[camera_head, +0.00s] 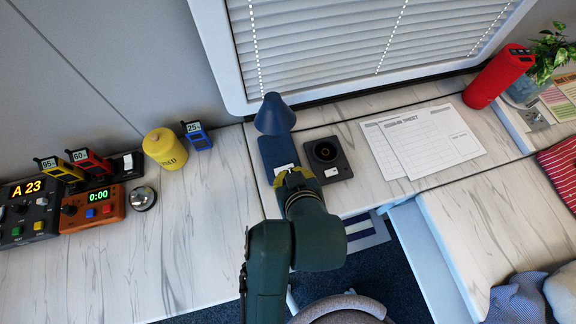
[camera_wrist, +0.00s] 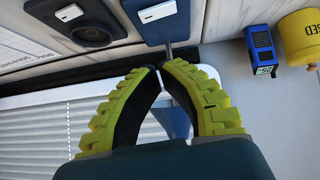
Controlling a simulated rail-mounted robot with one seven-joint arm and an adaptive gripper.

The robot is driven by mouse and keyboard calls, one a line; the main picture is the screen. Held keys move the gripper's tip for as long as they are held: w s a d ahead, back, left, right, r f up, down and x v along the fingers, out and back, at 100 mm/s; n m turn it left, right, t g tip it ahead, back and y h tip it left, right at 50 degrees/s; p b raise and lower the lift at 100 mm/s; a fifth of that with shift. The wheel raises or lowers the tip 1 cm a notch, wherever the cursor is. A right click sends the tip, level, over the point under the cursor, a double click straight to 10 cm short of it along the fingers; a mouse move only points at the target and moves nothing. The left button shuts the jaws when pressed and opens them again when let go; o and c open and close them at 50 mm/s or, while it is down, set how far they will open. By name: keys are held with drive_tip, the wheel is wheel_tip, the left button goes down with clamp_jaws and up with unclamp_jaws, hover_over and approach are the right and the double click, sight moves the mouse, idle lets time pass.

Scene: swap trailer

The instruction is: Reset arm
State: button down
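My gripper (camera_head: 296,181) is in the middle of the head view, over the near end of a dark blue base with a white label. In the wrist view, the yellow-green ribbed fingers of my gripper (camera_wrist: 158,68) curve in, and their tips nearly meet. No held thing shows between them. A blue cone (camera_head: 273,115) rises at the far end of the blue base (camera_head: 272,150). In the wrist view the cone (camera_wrist: 175,118) shows behind the fingers, with a thin grey rod near the tips. I cannot tell whether the fingers touch anything.
A dark square device (camera_head: 327,158) lies right of my gripper, beside paper sheets (camera_head: 433,138). A red cylinder (camera_head: 499,76) and a plant (camera_head: 553,52) stand far right. Yellow canister (camera_head: 165,149), blue 25 tag (camera_head: 197,136) and control boxes (camera_head: 92,210) are left. The left worktop front is clear.

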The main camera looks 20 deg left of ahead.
drive_tip(key=shift+s+d+r, duration=0.15)
drive_tip(key=shift+s+r, duration=0.15)
drive_tip(key=shift+r, duration=0.1)
idle(0.3)
drive_tip(key=w+d+r+m+t+h+p, duration=0.1)
drive_tip(key=w+d+r+t+p, duration=0.15)
drive_tip(key=r, duration=0.55)
drive_tip(key=w+d+r+m+t+p, duration=0.1)
drive_tip(key=d+r+t+p, duration=0.15)
drive_tip(key=r, duration=0.65)
drive_tip(key=w+d+r+t+h+p, duration=0.1)
drive_tip(key=w+d+r+t+p, duration=0.15)
drive_tip(key=r, duration=0.55)
drive_tip(key=s+d+r+m+t+h, duration=0.1)
drive_tip(key=s+d+r+m+t, duration=0.1)
drive_tip(key=r, duration=0.7)
drive_tip(key=s+d+r+m+t+h+p, duration=0.1)
drive_tip(key=s+d+r+m+t, duration=0.1)
drive_tip(key=r, duration=0.7)
drive_tip(key=s+m+t, duration=0.1)
drive_tip(key=s+t, duration=0.1)
drive_tip(key=shift+s+d+t+h, duration=0.25)
drive_tip(key=shift+d+t+h, duration=0.1)
drive_tip(key=shift+h, duration=0.05)
drive_tip(key=shift+f, duration=0.1)
